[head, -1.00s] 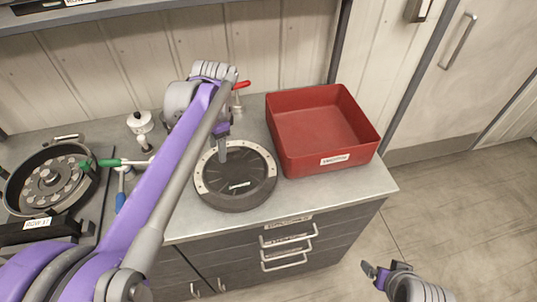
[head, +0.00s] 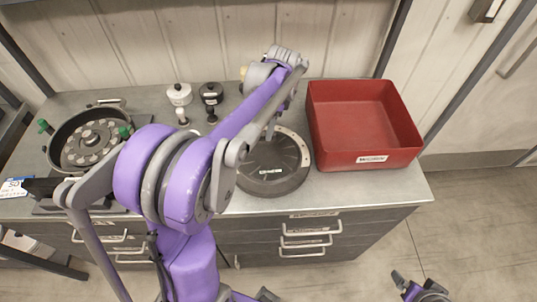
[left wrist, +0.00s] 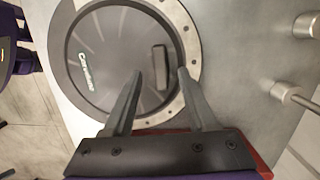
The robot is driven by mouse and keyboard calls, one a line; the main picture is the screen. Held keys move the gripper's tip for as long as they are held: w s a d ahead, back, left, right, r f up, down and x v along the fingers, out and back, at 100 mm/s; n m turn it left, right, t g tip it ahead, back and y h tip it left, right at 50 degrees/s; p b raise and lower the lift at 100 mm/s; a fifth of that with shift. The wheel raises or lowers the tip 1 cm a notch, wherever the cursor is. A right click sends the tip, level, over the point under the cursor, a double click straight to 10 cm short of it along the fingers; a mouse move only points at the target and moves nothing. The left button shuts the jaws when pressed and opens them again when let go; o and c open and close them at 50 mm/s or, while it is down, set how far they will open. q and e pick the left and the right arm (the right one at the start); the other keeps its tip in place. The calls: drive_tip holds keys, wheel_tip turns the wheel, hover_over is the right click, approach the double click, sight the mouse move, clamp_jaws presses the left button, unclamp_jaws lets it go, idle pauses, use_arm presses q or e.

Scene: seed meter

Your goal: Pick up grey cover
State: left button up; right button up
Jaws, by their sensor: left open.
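The grey cover (head: 285,172) is a round dark disc with a pale, dotted rim, lying flat on the counter left of the red box. In the left wrist view the cover (left wrist: 92,50) shows a printed label and a raised bar handle (left wrist: 161,68). My left gripper (left wrist: 160,74) is open and empty, its two fingers pointing at the cover with the handle between their tips in the picture. I cannot tell whether they touch it. In the head view my left arm hides part of the cover. My right gripper (head: 405,284) is low at the right, away from the counter.
A red box (head: 362,165) stands right of the cover. A round seed meter housing (head: 68,140) with a perforated disc is at the left. A white-topped piece (head: 179,95) and a black-topped piece (head: 211,94) stand at the back. Drawers with handles (head: 306,232) are below.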

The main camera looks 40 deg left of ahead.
use_arm(q)
drive_tip(key=shift+s+a+f, duration=0.1)
drive_tip(key=shift+a+f, duration=0.1)
drive_tip(key=shift+f, duration=1.25)
clamp_jaws()
